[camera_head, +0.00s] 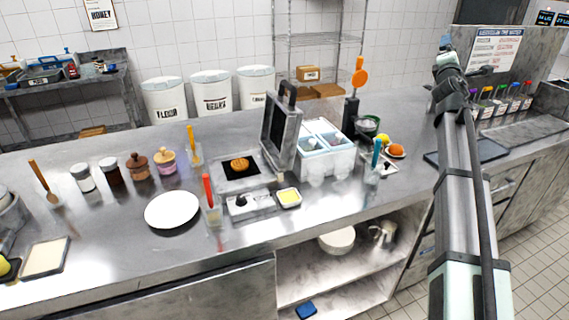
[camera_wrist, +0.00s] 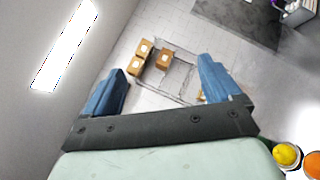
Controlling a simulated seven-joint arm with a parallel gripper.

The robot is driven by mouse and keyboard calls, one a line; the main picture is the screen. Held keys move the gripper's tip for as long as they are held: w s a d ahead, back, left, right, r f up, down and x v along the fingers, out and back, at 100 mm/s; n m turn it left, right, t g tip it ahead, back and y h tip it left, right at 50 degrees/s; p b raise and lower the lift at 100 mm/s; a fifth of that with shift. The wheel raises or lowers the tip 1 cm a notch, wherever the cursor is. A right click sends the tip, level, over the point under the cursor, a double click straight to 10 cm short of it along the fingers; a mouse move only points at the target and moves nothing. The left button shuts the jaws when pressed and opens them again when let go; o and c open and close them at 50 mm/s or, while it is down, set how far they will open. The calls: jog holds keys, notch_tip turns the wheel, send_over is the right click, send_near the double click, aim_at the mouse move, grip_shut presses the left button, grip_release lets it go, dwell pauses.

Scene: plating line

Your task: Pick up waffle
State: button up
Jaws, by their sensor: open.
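The waffle (camera_head: 240,164) is round and golden brown. It lies on the dark plate of the open waffle iron (camera_head: 238,184) in the middle of the counter. The iron's lid (camera_head: 279,130) stands raised at its right side. My gripper shows in the wrist view (camera_wrist: 163,95) with its two blue fingers spread wide and nothing between them. My arm rises at the right of the head view, well right of the waffle. The wrist view faces the wall and shelf and does not show the waffle.
A white plate (camera_head: 172,209) lies left of the iron. Upright utensils with red (camera_head: 208,192), orange (camera_head: 191,140) and blue (camera_head: 376,153) handles stand nearby. A white ingredient bin (camera_head: 326,160) is right of the lid. Jars (camera_head: 138,166) line the left. The front left counter has free room.

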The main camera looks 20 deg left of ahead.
jog(key=s+a+r+m, duration=0.1)
jog(key=s+a+r, duration=0.2)
jog(key=a, duration=0.5)
jog(key=s+a+r+y, duration=0.1)
jog(key=s+a+r, duration=0.2)
jog(key=a, duration=0.4)
jog(key=s+a+r+m, duration=0.1)
jog(key=s+a+r, duration=0.25)
jog(key=a, duration=0.45)
jog(key=m+g+y, duration=0.4)
jog(key=g+y, duration=0.1)
jog(key=g, duration=0.9)
send_over(241, 163)
jog(key=d, duration=0.1)
notch_tip(241, 163, down, 23)
jog(key=f+m+g, duration=0.1)
jog(key=f+g, duration=0.1)
jog(key=f, duration=0.3)
jog(key=d+f+m+g+h, duration=0.1)
jog(key=f+g, duration=0.1)
jog(key=f, duration=0.2)
jog(key=d+f+m+g, duration=0.1)
jog(key=f, duration=0.4)
jog(key=shift+s+f+g, duration=0.25)
jog(key=shift+f+g, duration=0.1)
jog(key=shift+g, duration=0.05)
jog(key=shift+a+x, duration=0.2)
jog(key=shift+x, duration=2.45)
jog(key=shift+s, duration=0.15)
jog(key=c, duration=0.8)
